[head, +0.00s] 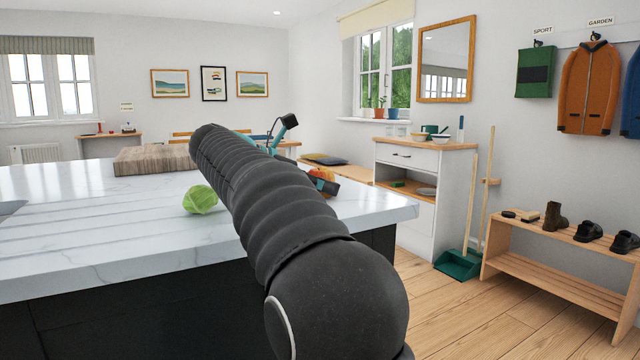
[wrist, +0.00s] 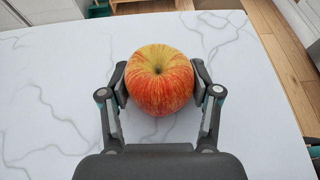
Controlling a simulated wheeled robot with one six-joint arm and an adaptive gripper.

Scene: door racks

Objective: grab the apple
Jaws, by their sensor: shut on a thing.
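The apple (wrist: 159,80) is red and yellow and shows in the wrist view between the two fingers of my gripper (wrist: 160,84). The fingers touch it on both sides and are shut on it. The apple is at the marble counter; I cannot tell whether it rests on the top or is just above it. In the head view my arm hides most of the gripper, and only an orange-red part of the apple (head: 322,175) shows right of the arm, near the counter's right end.
The white marble counter (head: 100,232) holds a green cabbage-like ball (head: 200,199) left of my arm and a wooden block (head: 153,160) behind. A white cabinet (head: 416,195) and a shoe bench (head: 560,245) stand to the right. The counter's edge lies close to the apple.

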